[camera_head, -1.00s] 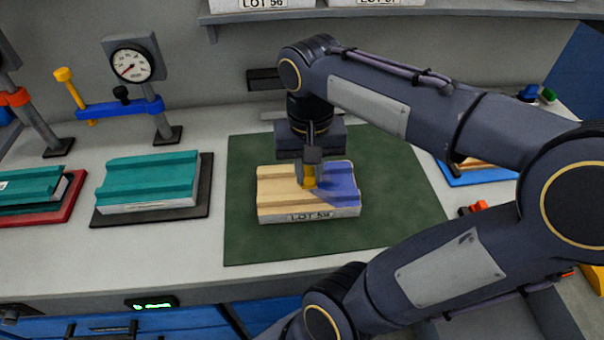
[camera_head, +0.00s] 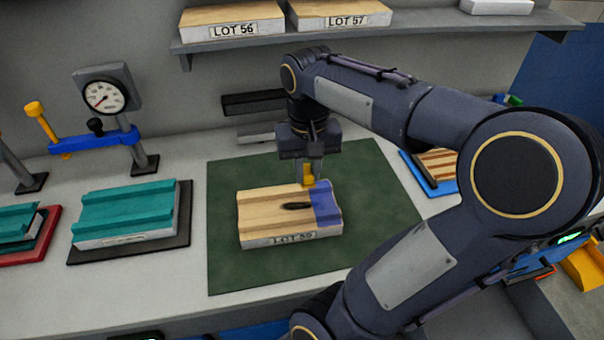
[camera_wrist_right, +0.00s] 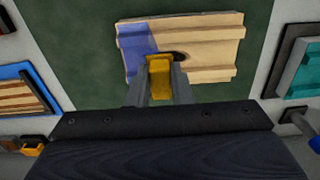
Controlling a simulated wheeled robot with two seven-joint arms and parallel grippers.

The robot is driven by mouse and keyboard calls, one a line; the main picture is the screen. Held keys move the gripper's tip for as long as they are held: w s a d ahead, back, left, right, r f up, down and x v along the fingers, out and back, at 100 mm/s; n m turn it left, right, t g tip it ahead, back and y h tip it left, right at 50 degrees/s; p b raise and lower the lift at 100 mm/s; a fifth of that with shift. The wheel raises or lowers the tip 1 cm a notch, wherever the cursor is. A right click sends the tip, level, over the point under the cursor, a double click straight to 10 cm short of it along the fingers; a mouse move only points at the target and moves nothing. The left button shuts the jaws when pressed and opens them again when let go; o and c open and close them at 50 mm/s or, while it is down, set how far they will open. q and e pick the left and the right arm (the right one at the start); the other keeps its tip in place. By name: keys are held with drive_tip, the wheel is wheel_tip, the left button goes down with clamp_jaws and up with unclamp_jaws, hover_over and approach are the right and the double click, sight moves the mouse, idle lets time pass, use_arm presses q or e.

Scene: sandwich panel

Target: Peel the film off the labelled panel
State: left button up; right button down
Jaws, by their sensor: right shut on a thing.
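The labelled panel (camera_head: 268,223), a pale wooden block marked LOT 59, lies on the green mat (camera_head: 375,205). Blue film (camera_head: 326,208) covers its right end in the head view; the rest is bare, with a dark mark (camera_head: 297,206) on top. In the wrist view, the panel (camera_wrist_right: 205,50) has the blue film (camera_wrist_right: 132,45) at its left end. My right gripper (camera_head: 308,178) is over the film's edge, shut on a small yellow piece (camera_wrist_right: 159,75). Whether this piece joins the film is unclear. My left gripper is out of view.
Teal panels (camera_head: 125,212) lie on trays at left, below a clamp stand with a gauge (camera_head: 104,94). A shelf (camera_head: 400,32) holds LOT 56 (camera_head: 232,20) and LOT 57 panels. A striped panel on a blue tray (camera_head: 447,187) is at right. The mat's front is clear.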

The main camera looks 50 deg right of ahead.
drive_tip(key=shift+w+d, duration=0.15)
drive_tip(key=shift+d, duration=1.15)
drive_tip(key=shift+w+d, duration=0.1)
drive_tip(key=shift+d, duration=1.2)
drive_tip(key=shift+p, duration=0.3)
drive_tip(key=s+d+r+p, duration=0.3)
drive_tip(key=s+d+r, duration=0.1)
drive_tip(key=s+d, duration=0.5)
drive_tip(key=shift+s+d, duration=0.35)
drive_tip(key=shift+d, duration=0.45)
drive_tip(key=s+d+r+p, duration=0.4)
drive_tip(key=s+d+r, duration=0.1)
drive_tip(key=s+d, duration=0.1)
drive_tip(key=shift+s+d, duration=0.2)
drive_tip(key=shift+d, duration=0.35)
